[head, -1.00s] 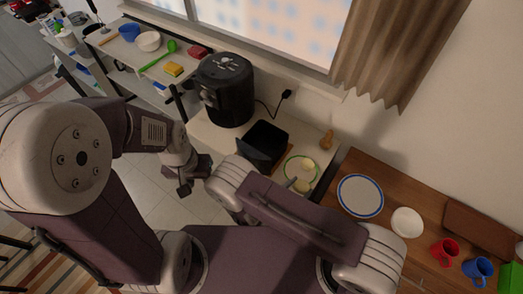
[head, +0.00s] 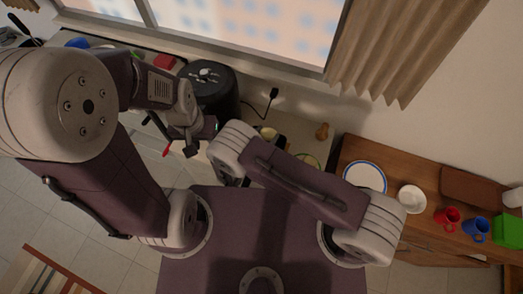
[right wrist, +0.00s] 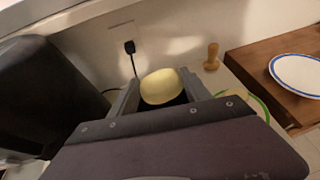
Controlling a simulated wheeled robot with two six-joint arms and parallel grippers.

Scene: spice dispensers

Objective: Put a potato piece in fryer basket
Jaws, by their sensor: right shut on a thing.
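A pale yellow potato piece (right wrist: 160,87) sits between the two fingers of my right gripper (right wrist: 162,92), which is shut on it. In the head view the potato piece (head: 268,133) shows just past my right arm, which hides most of that gripper. The black air fryer (head: 208,88) stands on the counter by the wall, left of the potato piece. A dark surface shows below the held piece in the right wrist view; I cannot tell whether it is the fryer basket. My left gripper (head: 188,148) is in front of the fryer; its fingers are unclear.
A green-rimmed plate (head: 309,160) lies on the counter, partly hidden by my right arm. A wooden pestle-like object (head: 322,131) stands by the wall. The wooden table at right holds a blue-rimmed plate (head: 364,177), a white bowl (head: 411,198) and mugs (head: 447,218).

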